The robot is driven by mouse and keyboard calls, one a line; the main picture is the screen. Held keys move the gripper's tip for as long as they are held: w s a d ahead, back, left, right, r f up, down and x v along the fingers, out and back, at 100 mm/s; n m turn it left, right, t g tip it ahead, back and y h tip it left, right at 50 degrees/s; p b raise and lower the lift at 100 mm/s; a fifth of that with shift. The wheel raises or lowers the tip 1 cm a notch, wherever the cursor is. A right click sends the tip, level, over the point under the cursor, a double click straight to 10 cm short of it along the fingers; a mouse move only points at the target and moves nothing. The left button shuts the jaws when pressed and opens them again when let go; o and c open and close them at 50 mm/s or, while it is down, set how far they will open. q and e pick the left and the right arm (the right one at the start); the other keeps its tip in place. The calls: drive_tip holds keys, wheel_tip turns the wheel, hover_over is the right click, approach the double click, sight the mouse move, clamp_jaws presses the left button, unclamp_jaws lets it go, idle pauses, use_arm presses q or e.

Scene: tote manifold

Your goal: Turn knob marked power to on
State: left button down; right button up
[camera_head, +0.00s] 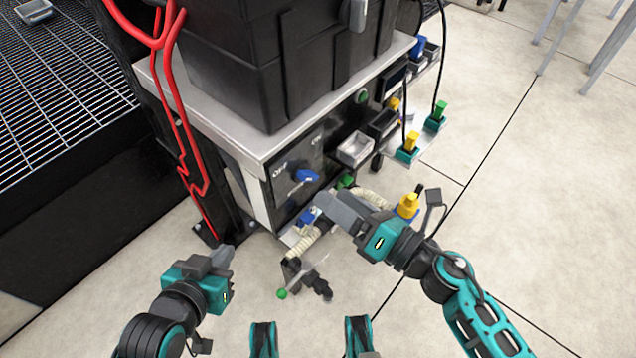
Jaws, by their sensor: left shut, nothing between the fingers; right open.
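The blue knob (306,176) sits on the dark front panel (290,198) of the cabinet. White lettering reading OFF is at its upper left and ON is above it, to the right. Which mark the knob points to is hard to tell. My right gripper (336,208) is open, below and right of the knob, apart from it in the picture. My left gripper (224,257) is shut and empty, low and left of the cabinet, away from the knob.
A black tote (270,60) stands on the cabinet's pale top (225,130). Red cables (180,120) hang on the left. Small trays (355,149) and green and yellow connectors (411,142) are at the right side. Ribbed hoses lie below the panel. Open floor (530,200) is at right.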

sight(306, 175)
drive_tip(key=x, duration=0.5)
drive_tip(key=shift+w+a, duration=0.1)
drive_tip(key=c, duration=1.1)
drive_tip(key=shift+o, duration=0.2)
